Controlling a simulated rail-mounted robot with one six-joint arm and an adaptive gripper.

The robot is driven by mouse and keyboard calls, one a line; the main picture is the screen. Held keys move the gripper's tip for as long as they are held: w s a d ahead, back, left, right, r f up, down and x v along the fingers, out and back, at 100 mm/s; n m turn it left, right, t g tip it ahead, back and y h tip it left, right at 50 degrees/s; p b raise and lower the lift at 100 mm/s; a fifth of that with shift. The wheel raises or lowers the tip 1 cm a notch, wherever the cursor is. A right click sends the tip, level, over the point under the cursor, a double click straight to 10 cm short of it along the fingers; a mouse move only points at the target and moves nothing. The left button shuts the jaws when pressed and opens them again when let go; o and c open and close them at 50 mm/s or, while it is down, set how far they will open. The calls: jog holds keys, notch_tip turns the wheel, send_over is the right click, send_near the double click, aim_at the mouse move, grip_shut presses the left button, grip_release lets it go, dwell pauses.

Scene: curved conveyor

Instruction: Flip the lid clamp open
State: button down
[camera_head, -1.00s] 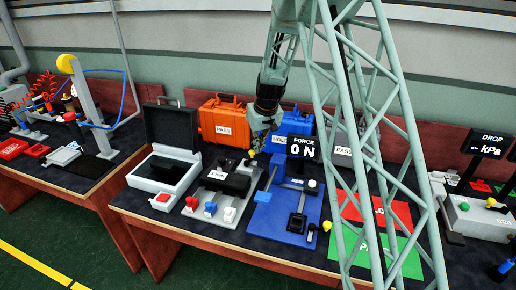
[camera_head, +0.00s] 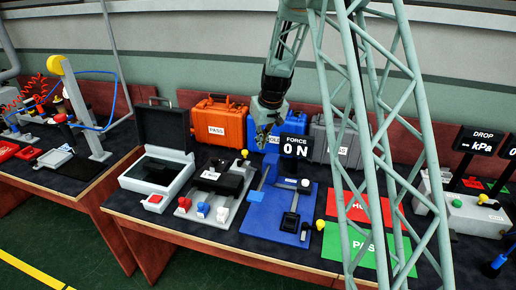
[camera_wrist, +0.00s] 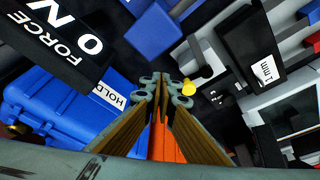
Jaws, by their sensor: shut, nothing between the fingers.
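A grey test fixture (camera_head: 188,207) carries a black block (camera_head: 227,184) and a small lever with a yellow knob (camera_head: 245,153) at its back right. The yellow knob also shows in the wrist view (camera_wrist: 188,88), just right of my fingertips. I cannot tell for sure whether this lever is the lid clamp. My gripper (camera_head: 261,144) is shut and empty. It hangs above and slightly right of the knob, apparently apart from it. In the wrist view my gripper (camera_wrist: 167,80) points down at the fixtures with its fingertips together.
A blue fixture (camera_head: 262,218) with another yellow knob (camera_head: 320,224) stands right of the grey one. The FORCE display (camera_head: 295,147) stands close to my gripper's right. Orange (camera_head: 232,118) and blue (camera_head: 263,128) cases stand behind. An open black-lidded box (camera_head: 165,128) is left.

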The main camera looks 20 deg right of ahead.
notch_tip(320, 180, up, 7)
jog(key=s+d+p, duration=0.1)
jog(key=shift+s+d, duration=0.25)
jog(key=shift+d, duration=0.1)
jog(key=shift+r, duration=0.1)
dwell(0.5)
jog(key=s+a+r, duration=0.6)
jog(key=s+r, duration=0.4)
jog(key=s, duration=0.2)
jog(key=s+a+r, duration=0.7)
jog(key=s+r, duration=0.4)
jog(key=s, duration=0.2)
jog(key=s+a+r, duration=0.1)
jog(key=s+a, duration=0.1)
jog(key=s, duration=1.4)
jog(key=s+a+r, duration=0.1)
jog(key=s+a, duration=0.2)
jog(key=s, duration=1.3)
jog(key=shift+s+a+r, duration=0.2)
jog(key=shift+s+r, duration=0.05)
jog(key=shift+s, duration=0.05)
jog(key=shift+w, duration=0.15)
